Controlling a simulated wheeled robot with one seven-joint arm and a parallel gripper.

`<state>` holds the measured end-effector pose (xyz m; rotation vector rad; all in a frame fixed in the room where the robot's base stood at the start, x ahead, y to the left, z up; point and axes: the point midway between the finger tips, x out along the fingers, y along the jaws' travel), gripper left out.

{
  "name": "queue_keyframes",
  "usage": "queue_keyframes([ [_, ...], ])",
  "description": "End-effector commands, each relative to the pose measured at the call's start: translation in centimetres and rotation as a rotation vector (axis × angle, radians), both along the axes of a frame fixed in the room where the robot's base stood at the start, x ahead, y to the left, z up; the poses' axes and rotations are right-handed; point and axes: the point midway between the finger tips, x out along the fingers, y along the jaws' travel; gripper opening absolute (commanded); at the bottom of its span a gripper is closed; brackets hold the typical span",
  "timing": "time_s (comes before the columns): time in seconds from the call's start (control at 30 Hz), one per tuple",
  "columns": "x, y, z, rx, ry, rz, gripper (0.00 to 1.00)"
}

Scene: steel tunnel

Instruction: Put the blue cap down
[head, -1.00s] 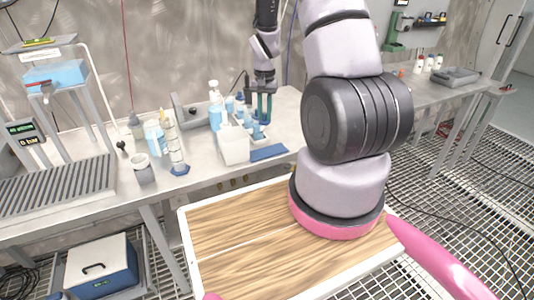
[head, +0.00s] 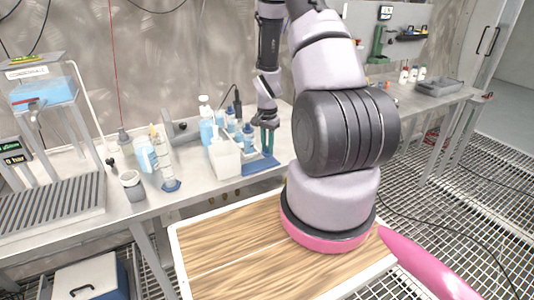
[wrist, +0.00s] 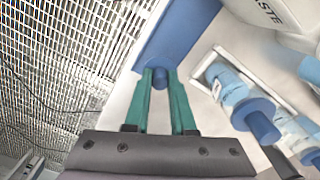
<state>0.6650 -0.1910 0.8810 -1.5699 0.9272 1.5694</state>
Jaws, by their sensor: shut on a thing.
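My gripper (head: 267,140) is over the bench, close to the blue mat (head: 257,166). In the wrist view its two teal fingers (wrist: 160,78) point at the mat (wrist: 182,32) and are shut on the small blue cap (wrist: 159,80). The cap shows between the fingertips at the mat's near end. I cannot tell whether it touches the mat. The cap cannot be made out clearly in the head view.
Blue-capped bottles (wrist: 238,98) stand in a tray beside the gripper. A white waste box (head: 224,160) stands left of the mat. A graduated cylinder (head: 164,162) and a grey cup (head: 133,186) stand farther left. The bench's front edge is close to the mat.

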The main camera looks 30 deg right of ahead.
Motion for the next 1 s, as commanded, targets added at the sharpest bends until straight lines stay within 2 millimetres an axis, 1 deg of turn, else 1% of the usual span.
queue_keyframes([
  [0.03, -0.1, 0.0, -0.9, 0.001, 0.004, 0.001, 0.0],
  [0.1, -0.1, 0.0, -2.0, 0.001, 0.003, 0.001, 0.0],
  [0.2, 0.0, 0.0, -2.9, 0.0, 0.001, 0.0, 0.0],
  [0.53, 0.0, 0.0, -3.2, 0.0, 0.001, 0.001, 0.0],
  [0.57, 0.0, 0.0, -3.2, 0.0, 0.0, 0.002, 0.27],
  [0.6, 0.0, 0.0, -3.2, 0.0, 0.0, 0.002, 0.42],
  [0.63, 0.0, 0.0, -3.2, 0.0, 0.0, 0.002, 0.53],
  [0.93, 0.0, 0.0, -3.1, 0.0, 0.0, 0.002, 0.53],
  [1.0, 0.0, 0.0, -2.8, 0.0, -0.001, 0.001, 0.53],
])
